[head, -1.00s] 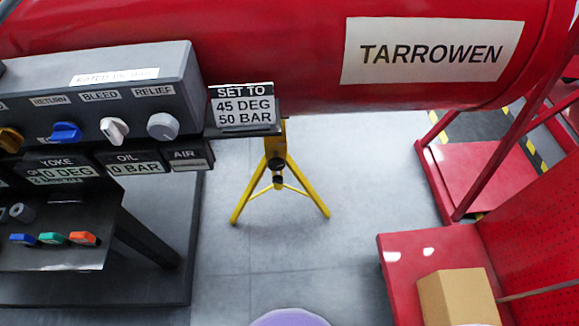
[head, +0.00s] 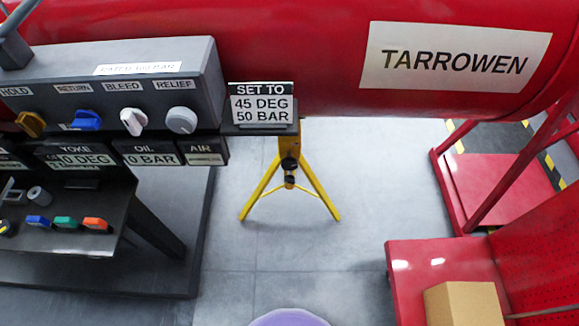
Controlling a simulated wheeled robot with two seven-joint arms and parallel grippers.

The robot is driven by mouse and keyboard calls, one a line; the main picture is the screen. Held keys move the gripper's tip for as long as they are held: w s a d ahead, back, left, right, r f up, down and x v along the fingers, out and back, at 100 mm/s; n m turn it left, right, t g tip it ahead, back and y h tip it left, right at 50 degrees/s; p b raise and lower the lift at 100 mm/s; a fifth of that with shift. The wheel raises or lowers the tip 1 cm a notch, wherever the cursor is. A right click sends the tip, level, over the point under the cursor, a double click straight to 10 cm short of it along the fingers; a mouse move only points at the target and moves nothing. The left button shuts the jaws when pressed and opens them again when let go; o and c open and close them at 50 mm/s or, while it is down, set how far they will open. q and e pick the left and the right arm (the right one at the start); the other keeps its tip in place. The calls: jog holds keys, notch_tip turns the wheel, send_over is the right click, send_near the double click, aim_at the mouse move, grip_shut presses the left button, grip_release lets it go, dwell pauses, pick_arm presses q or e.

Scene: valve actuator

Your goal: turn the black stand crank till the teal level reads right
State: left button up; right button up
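A yellow tripod stand (head: 316,186) stands on the floor under the large red pipe, right of the grey control panel. A small black part (head: 290,165) sits on its column, with another dark piece just below it. I cannot tell whether either is the crank. No teal level can be made out. The pipe and the sign shelf hide the top of the stand. Neither of my grippers is in view.
The grey panel (head: 205,75) with knobs fills the left, above displays and a dark tray (head: 60,245) of small coloured pieces. A sign (head: 262,103) reads 45 DEG, 50 BAR. A red bench (head: 440,262) with a cardboard box (head: 465,305) stands right. Floor (head: 330,260) between is clear.

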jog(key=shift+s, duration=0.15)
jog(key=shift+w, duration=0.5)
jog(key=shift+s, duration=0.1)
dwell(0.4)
